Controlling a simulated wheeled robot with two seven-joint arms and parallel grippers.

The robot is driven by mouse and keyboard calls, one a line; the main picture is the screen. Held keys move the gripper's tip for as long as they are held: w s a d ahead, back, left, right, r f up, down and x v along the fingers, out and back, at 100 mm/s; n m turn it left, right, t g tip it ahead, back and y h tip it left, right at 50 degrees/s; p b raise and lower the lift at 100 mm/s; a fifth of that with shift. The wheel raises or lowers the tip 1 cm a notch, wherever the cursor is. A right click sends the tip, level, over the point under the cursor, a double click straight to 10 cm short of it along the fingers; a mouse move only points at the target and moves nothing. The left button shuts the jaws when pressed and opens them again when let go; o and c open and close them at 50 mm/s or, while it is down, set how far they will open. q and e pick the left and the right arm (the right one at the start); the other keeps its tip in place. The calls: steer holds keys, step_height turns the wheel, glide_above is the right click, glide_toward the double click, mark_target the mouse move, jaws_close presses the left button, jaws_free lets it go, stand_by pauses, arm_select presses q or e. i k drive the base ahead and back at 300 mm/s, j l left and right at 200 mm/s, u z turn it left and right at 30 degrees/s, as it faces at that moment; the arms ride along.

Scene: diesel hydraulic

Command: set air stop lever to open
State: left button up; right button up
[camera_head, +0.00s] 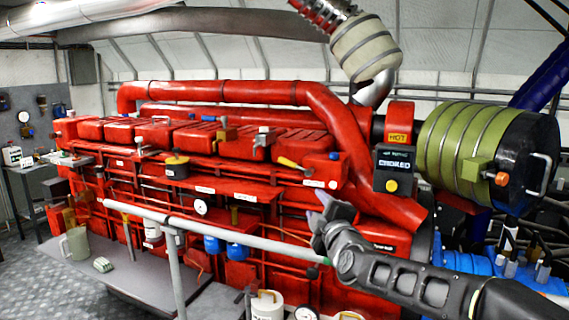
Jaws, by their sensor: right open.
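A lever with a yellow grip (291,164) sits on the front right of the red engine (225,190), above a small white label too small to read. A green block with an orange knob (501,178) is on the end of the green ribbed cylinder (465,150) at the right. I cannot tell from the labels which of these is the air stop lever. My right gripper (326,212) is open and empty, in front of the engine, below and right of the yellow grip and apart from it. My left gripper is not in view.
A grey rail (215,231) runs across the front of the engine. A jug (77,243) and white containers (267,305) are lower down.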

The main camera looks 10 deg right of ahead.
mark_target(308, 172)
steer(key=i, duration=1)
